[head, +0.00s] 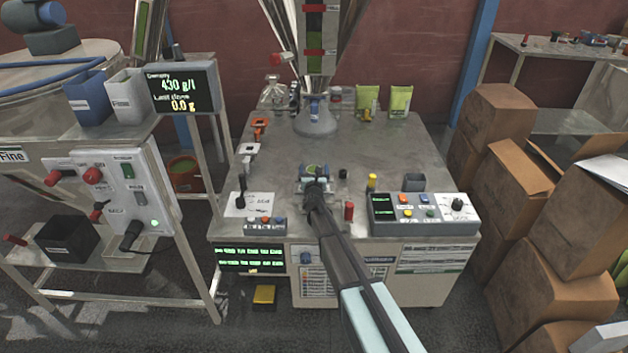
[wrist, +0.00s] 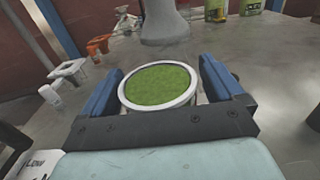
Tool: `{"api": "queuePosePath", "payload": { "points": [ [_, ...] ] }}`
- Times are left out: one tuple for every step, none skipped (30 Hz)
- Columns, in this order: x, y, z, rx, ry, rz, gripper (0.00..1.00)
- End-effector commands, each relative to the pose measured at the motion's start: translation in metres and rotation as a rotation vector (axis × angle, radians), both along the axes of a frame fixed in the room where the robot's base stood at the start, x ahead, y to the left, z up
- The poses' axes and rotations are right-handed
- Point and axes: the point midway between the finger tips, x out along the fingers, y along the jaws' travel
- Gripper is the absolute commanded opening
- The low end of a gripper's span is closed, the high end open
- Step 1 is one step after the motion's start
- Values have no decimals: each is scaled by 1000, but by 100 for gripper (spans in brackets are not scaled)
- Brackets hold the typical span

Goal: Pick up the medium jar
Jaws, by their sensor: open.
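A jar (wrist: 158,86) with a white rim, full of green powder to near its top, stands between the two blue fingers of my gripper (wrist: 160,92) in the wrist view. The fingers are open, one on each side of the jar, with a narrow gap showing. In the head view my gripper (head: 315,172) is over the middle of the machine table, and the jar's green top (head: 312,169) shows between its fingers. The jar's lower body is mostly hidden by the gripper. I cannot tell its size from these views.
The filling cone (head: 316,120) stands just behind the jar. Green pouches (head: 400,101) and clear bottles (head: 273,94) are at the table's back. A button panel (head: 423,213) is at front right, and orange and white holders (head: 260,130) are at left. Cardboard boxes (head: 510,185) crowd the right side.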

Motion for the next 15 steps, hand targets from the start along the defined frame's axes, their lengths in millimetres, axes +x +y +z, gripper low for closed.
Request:
{"api": "queuePosePath", "payload": {
  "points": [
    [0, 0, 0, 0, 0, 0, 94],
    [-1, 0, 0, 0, 0, 0, 94],
    [-1, 0, 0, 0, 0, 0, 92],
    [-1, 0, 0, 0, 0, 0, 89],
    [-1, 0, 0, 0, 0, 0, 86],
    [-1, 0, 0, 0, 0, 0, 83],
    [-1, 0, 0, 0, 0, 0, 80],
    [-1, 0, 0, 0, 0, 0, 77],
    [-1, 0, 0, 0, 0, 0, 73],
    [-1, 0, 0, 0, 0, 0, 70],
    [-1, 0, 0, 0, 0, 0, 67],
    [-1, 0, 0, 0, 0, 0, 63],
    [-1, 0, 0, 0, 0, 0, 61],
    [-1, 0, 0, 0, 0, 0, 58],
    [-1, 0, 0, 0, 0, 0, 54]
  ]
}}
